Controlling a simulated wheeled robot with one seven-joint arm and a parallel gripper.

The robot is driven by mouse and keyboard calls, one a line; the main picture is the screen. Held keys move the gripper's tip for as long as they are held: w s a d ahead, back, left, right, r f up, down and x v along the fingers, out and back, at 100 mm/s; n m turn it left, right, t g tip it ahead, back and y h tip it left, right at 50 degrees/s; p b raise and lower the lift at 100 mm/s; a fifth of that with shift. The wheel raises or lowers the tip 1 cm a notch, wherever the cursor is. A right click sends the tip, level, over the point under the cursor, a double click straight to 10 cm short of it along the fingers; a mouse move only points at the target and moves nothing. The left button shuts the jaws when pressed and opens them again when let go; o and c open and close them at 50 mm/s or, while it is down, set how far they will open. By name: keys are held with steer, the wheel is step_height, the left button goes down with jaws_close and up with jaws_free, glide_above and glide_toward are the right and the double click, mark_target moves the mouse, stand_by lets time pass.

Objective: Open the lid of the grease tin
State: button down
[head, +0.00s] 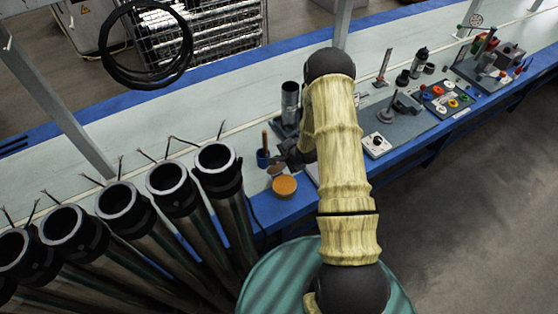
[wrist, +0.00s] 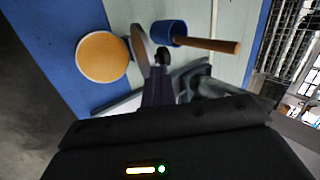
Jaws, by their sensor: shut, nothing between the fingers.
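The grease tin (head: 284,187) stands near the blue front edge of the bench, its round top filled with orange. In the wrist view the tin (wrist: 103,57) is at the upper left, with the orange surface uncovered. Its lid (wrist: 139,45) stands steeply tilted on the tin's side nearer my gripper, seen nearly edge-on. In the head view the lid (head: 276,169) is a small brownish disc behind the tin. My gripper (wrist: 161,56) is shut and empty, its tip close beside the lid; whether they touch I cannot tell.
A blue cup (wrist: 169,32) with a wooden-handled tool (wrist: 210,45) stands close beside my gripper. Several dark tubes (head: 215,157) rise at the left. A grey metal cylinder (head: 290,103) stands behind. Fixtures and small parts (head: 450,96) fill the bench at right.

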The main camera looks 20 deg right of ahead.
steer(key=shift+w+a+f+g+b, duration=0.2)
steer(key=shift+w+a, duration=0.15)
steer(key=shift+w, duration=0.4)
steer(key=shift+w+a+f+g+b, duration=0.1)
steer(key=shift+w+a+f+b, duration=0.15)
steer(key=shift+w, duration=0.45)
steer(key=shift+r, duration=0.1)
steer(key=shift+s+d+r+p, duration=0.1)
steer(key=shift+d+r+p, duration=0.05)
steer(key=shift+r+p, duration=0.3)
steer(key=p+v, duration=0.2)
steer(key=v, duration=0.2)
step_height(320, 180, up, 10)
steer(key=d+b, duration=0.1)
steer(key=shift+f+b, duration=0.15)
steer(key=shift+b, duration=0.25)
